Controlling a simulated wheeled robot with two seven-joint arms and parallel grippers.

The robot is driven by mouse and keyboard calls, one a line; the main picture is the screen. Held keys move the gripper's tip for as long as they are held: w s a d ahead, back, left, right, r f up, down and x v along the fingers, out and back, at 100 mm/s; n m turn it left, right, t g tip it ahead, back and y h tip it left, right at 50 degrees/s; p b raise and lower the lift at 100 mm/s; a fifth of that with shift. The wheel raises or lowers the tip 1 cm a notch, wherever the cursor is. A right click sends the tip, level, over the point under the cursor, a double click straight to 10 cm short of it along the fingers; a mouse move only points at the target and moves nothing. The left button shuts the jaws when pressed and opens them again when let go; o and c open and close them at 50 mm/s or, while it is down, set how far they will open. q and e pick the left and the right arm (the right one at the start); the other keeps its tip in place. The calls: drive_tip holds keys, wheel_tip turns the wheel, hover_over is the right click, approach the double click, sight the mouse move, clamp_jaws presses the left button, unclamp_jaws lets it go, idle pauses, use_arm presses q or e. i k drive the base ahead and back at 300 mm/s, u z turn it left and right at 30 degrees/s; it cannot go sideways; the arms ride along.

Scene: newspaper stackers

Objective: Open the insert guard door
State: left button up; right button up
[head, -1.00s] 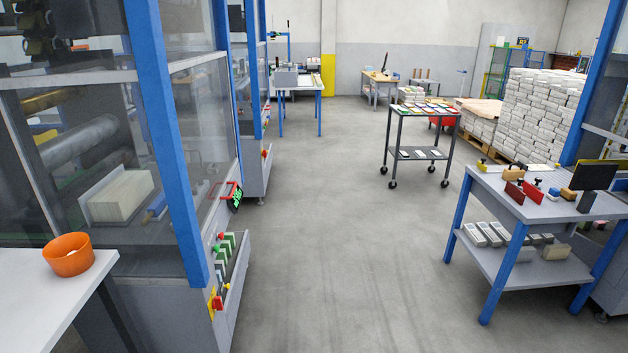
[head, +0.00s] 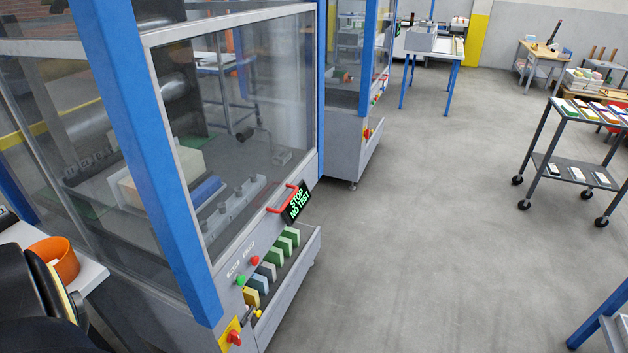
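The guard door (head: 250,85) is a clear panel in a grey frame, on the blue-posted machine at the left of the head view. It looks shut in its frame. Behind the panel I see a pale block (head: 165,178) and machine parts. A dark rounded part of my arm shows at the lower left edge. Neither of my grippers shows, and nothing of mine touches the handle.
Below the door are green and red buttons (head: 254,260), a tray (head: 290,290) of coloured slabs and a red knob on yellow (head: 234,338). An orange bowl (head: 62,258) stands on a white table at left. The floor (head: 420,230) right of the machine is clear.

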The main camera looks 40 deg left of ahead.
sight(154, 38)
drive_tip(key=u, duration=0.9)
drive_tip(key=i, duration=1.15)
drive_tip(key=u, duration=1.3)
